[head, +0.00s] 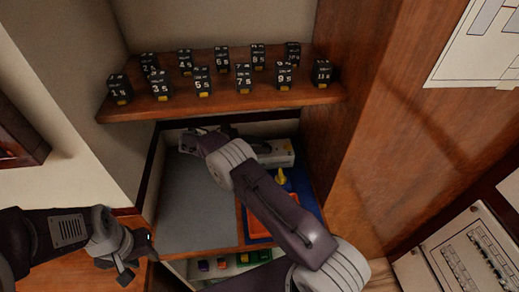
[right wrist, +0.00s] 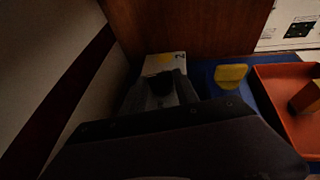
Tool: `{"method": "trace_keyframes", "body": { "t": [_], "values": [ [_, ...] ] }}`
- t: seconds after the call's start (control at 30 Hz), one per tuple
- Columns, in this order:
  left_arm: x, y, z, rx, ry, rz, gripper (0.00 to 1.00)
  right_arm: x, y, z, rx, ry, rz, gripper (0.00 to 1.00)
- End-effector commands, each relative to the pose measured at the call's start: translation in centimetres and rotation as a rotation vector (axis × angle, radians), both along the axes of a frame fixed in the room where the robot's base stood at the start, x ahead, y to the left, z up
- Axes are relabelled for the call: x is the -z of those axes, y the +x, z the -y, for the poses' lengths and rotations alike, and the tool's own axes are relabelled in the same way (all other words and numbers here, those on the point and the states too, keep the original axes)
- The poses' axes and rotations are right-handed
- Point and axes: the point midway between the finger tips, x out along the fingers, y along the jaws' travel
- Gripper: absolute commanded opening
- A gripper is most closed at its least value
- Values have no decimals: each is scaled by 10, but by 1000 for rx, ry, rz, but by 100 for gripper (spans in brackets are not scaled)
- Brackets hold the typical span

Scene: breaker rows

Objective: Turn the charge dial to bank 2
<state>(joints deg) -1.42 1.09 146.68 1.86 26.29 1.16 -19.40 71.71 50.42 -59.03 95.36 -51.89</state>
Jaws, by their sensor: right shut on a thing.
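A pale panel or box (head: 276,153) stands at the back of the lower shelf in the head view, partly hidden by my right arm. In the right wrist view its pale face (right wrist: 172,66) carries a dark mark that I cannot read surely. My right gripper (head: 190,141) is at the left part of this panel. In the right wrist view its fingers (right wrist: 160,90) are shut on a dark knob (right wrist: 162,84), which seems to be the charge dial. The dial's pointer and most of its markings are hidden or too dark. My left gripper (head: 134,268) is apart from everything, at the lower left.
Several black numbered blocks (head: 244,78) stand on the upper wooden shelf (head: 220,106). On the lower shelf are a grey mat (head: 190,205), a blue area (right wrist: 235,100) with a yellow piece (right wrist: 231,75), and an orange tray (right wrist: 275,105). Coloured items lie below. A wooden wall is right.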

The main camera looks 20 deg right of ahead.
Motion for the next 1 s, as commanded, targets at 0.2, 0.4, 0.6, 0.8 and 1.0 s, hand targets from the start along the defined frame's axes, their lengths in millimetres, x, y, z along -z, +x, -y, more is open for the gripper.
{"method": "trace_keyframes", "body": {
  "t": [0.2, 0.4, 0.6, 0.8, 1.0],
  "values": [
    [0, 0, 0, 0, 0, 0, 36, -2, 0, 1, 6, -5, 1, 0],
    [0, 0, 0, 0, 0, 0, 36, -2, 0, 1, 4, -6, 1, 45],
    [1, 0, 0, 0, 0, 0, 36, -1, 0, 1, 4, -4, 0, 58],
    [1, 0, 0, 0, 0, 0, 36, -1, 0, 0, 4, -3, 1, 58],
    [-4, 0, 0, 0, 0, 0, 36, -3, 0, 0, -6, -2, 0, 58]
  ]
}}
